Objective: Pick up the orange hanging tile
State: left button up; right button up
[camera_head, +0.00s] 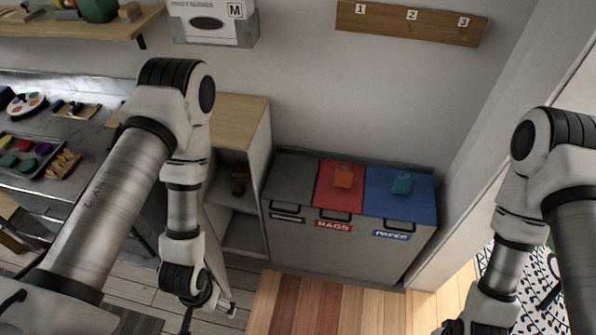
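The orange hanging tile (343,177) lies on the red lid of the middle bin section, with a small tab at its top edge. A teal tile (403,184) lies on the blue lid to its right. My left gripper (210,312) hangs low, left of the bins and well away from the orange tile, and its fingers are too unclear to read. My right gripper (463,326) is at the bottom edge, partly cut off, below and right of the bins. Neither gripper touches a tile.
The bin unit (330,247) has grey, red and blue lids. A wooden rail (385,24) numbered 1, 2, 3 is on the wall above. A wooden-topped shelf unit (240,112) stands to the left. The wooden floor (345,305) before the bins is clear.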

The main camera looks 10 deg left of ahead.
aim_at(343, 178)
jog(key=j+u, duration=0.5)
jog(key=j, duration=0.8)
jog(key=i, duration=0.05)
